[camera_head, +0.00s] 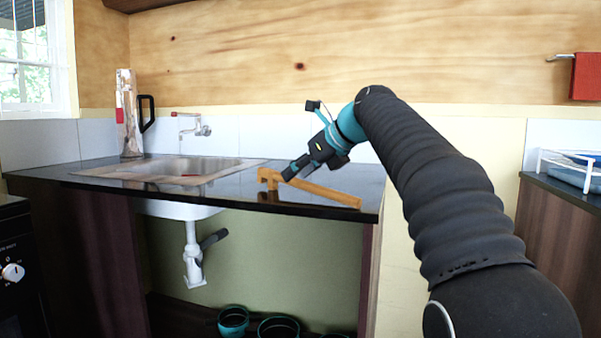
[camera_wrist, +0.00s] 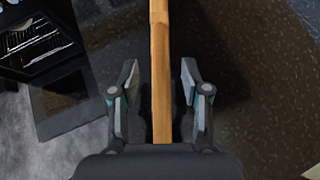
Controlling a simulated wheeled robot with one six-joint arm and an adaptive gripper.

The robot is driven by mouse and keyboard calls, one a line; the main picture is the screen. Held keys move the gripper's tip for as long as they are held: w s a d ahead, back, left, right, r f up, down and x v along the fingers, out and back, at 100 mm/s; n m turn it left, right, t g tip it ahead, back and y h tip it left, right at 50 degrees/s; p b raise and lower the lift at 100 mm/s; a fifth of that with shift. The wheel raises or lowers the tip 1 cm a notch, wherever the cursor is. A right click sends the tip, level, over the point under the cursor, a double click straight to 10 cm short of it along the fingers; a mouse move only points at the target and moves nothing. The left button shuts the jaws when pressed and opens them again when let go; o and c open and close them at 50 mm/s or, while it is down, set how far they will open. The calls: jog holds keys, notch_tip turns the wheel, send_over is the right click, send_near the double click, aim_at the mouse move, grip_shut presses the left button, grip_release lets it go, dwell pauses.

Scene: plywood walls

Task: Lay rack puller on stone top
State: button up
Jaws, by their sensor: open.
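The rack puller (camera_head: 318,190) is a light wooden stick with a notched head at its left end. It lies on or just above the black stone top (camera_head: 225,190), near the front edge and to the right of the sink. My gripper (camera_head: 289,172) is at the puller, near its notched end. In the wrist view, my gripper (camera_wrist: 160,78) is open, with one finger on each side of the puller's shaft (camera_wrist: 160,45). A gap shows between the shaft and each finger. The notched head is outside the wrist view.
A sink (camera_head: 165,170) with a tap (camera_head: 190,124) is set into the stone top. A tall container (camera_head: 127,115) with a black handle stands at the back left. Pots (camera_head: 233,320) sit on the shelf below. A white rack (camera_head: 570,167) stands on the right counter.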

jog(key=p+v, duration=0.2)
jog(key=v, duration=1)
jog(key=shift+f, duration=0.1)
jog(key=s+d+f+n+h, duration=0.2)
jog(key=s+f+n+h, duration=0.1)
jog(key=s+f+n, duration=0.6)
jog(key=s+d+f+n+g+h, duration=0.1)
jog(key=s+d+f+n+h, duration=0.1)
jog(key=s+f+n, duration=0.8)
jog(key=s+f+h, duration=0.1)
jog(key=s+f, duration=0.4)
jog(key=f, duration=0.2)
jog(key=shift+d+f+n, duration=0.2)
jog(key=shift+f+n, duration=0.1)
jog(key=shift+o, duration=0.2)
jog(key=s+d+f+n+h, duration=0.1)
jog(key=s+d+f+n, duration=0.1)
jog(key=s+f+n, duration=0.4)
notch_tip(320, 180, down, 4)
jog(key=shift+s+d+f+n+h, duration=0.15)
jog(key=shift+s+n+h, duration=0.25)
jog(key=shift+s, duration=0.35)
